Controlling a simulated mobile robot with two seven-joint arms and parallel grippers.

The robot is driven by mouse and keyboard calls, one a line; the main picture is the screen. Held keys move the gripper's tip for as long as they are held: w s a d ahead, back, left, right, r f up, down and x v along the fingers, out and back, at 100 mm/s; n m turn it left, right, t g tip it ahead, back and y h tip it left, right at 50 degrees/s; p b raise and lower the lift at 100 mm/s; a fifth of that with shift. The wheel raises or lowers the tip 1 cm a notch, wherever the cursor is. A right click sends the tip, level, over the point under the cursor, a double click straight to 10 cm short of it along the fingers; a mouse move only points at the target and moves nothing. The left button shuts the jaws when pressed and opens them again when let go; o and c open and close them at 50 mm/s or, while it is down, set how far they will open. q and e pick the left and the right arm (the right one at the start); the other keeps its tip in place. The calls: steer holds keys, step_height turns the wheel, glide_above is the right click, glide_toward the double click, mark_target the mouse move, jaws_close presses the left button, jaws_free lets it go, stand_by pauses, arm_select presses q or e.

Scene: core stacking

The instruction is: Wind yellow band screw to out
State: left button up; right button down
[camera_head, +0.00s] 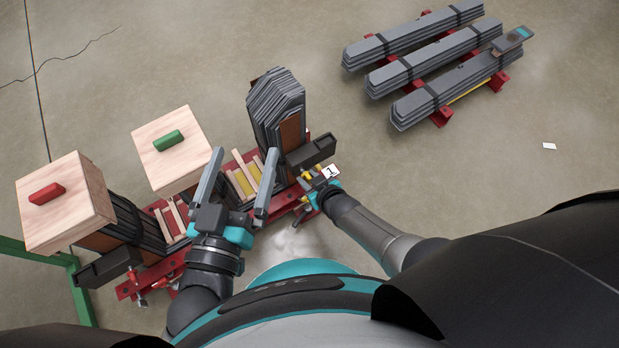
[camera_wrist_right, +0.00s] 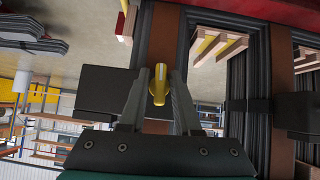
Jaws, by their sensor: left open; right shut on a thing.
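The yellow band screw (camera_wrist_right: 159,82) shows as a yellow handle in the middle of the right wrist view, between the two fingers of my right gripper (camera_wrist_right: 158,92). My right gripper is shut on it, beside a dark block (camera_wrist_right: 105,91). In the head view the right gripper (camera_head: 316,186) is at the right end of the red rack, where bits of yellow (camera_head: 307,175) show by the dark block. The gripper partly hides the screw there. My left gripper (camera_head: 245,152) is open and empty above the middle of the rack.
A grey laminated stack (camera_head: 275,98) stands on the red rack (camera_head: 163,270). Wooden boxes with a red handle (camera_head: 46,194) and a green handle (camera_head: 168,140) are at the left. Long grey stacks (camera_head: 412,38) lie on red supports at the upper right. The floor between is clear.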

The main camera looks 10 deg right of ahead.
stand_by(0.7)
steer(key=shift+h, duration=0.4)
steer(key=shift+n+t+h, duration=0.4)
steer(key=shift+n+h, duration=0.2)
steer(key=c, duration=1)
jaws_free()
steer(key=shift+w, duration=0.1)
steer(key=o, duration=0.5)
steer(key=shift+y, duration=0.6)
steer(key=shift+m+g+y, duration=0.3)
steer(key=shift+m+g, duration=0.1)
steer(key=shift+m, duration=0.1)
